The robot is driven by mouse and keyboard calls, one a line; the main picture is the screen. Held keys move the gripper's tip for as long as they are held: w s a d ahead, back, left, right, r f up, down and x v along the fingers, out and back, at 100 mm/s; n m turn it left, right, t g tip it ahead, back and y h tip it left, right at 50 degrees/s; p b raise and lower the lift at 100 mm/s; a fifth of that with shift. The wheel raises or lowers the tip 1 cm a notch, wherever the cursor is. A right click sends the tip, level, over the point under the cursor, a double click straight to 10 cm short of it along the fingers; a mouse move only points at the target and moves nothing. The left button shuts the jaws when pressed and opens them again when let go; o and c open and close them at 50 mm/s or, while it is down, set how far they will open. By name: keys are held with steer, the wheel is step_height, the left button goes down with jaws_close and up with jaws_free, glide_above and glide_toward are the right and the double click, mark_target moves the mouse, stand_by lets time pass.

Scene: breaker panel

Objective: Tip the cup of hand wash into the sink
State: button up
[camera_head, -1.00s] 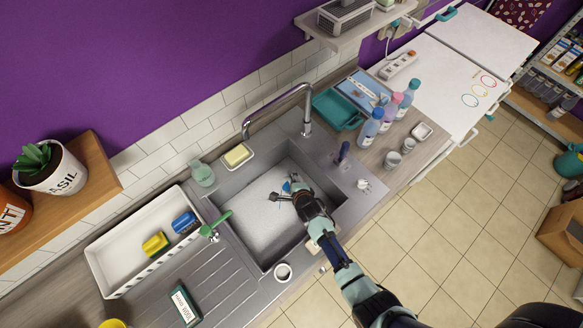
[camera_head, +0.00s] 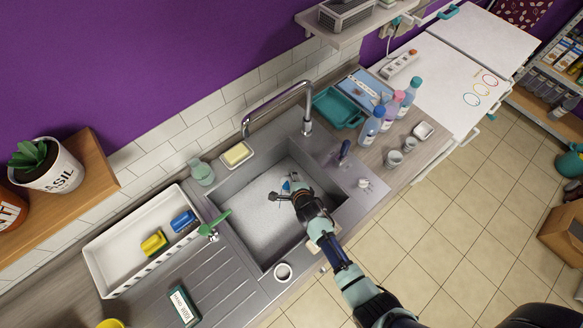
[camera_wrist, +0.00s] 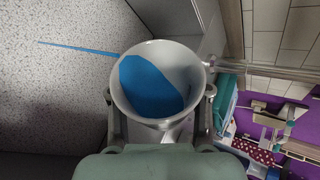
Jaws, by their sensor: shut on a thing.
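My gripper (camera_head: 285,193) is over the sink (camera_head: 258,213), inside the outline of the basin. In the wrist view my gripper (camera_wrist: 158,115) is shut on a pale grey cup (camera_wrist: 198,77), one finger on each side. The cup's mouth faces the wrist camera, and the cup looks tilted. Blue hand wash (camera_wrist: 150,90) lies inside it, and a thin blue stream runs from the rim to the left over the speckled basin floor. In the head view the cup is mostly hidden by the gripper; a small blue patch shows there.
A tap (camera_head: 307,125) arches over the basin's back. A small cup (camera_head: 283,271) stands at the front rim. A white tray (camera_head: 97,268) with a yellow and a blue item lies left. Bottles (camera_head: 370,127) and two small cups (camera_head: 393,158) stand right. The basin is otherwise clear.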

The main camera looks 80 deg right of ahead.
steer(key=shift+f+b, duration=0.15)
steer(key=shift+b, duration=0.9)
stand_by(0.4)
steer(key=shift+w+a+n+g+h+b, duration=0.1)
steer(key=shift+n+g+h+b, duration=0.25)
steer(key=shift+b, duration=1.4)
stand_by(0.5)
steer(key=shift+f+b, duration=0.1)
steer(key=shift+b, duration=0.55)
steer(key=shift+n+b, duration=0.25)
steer(key=shift+b, duration=0.2)
steer(key=shift+g+h, duration=0.25)
steer(key=shift+w+b, duration=0.1)
steer(key=shift+b, duration=0.4)
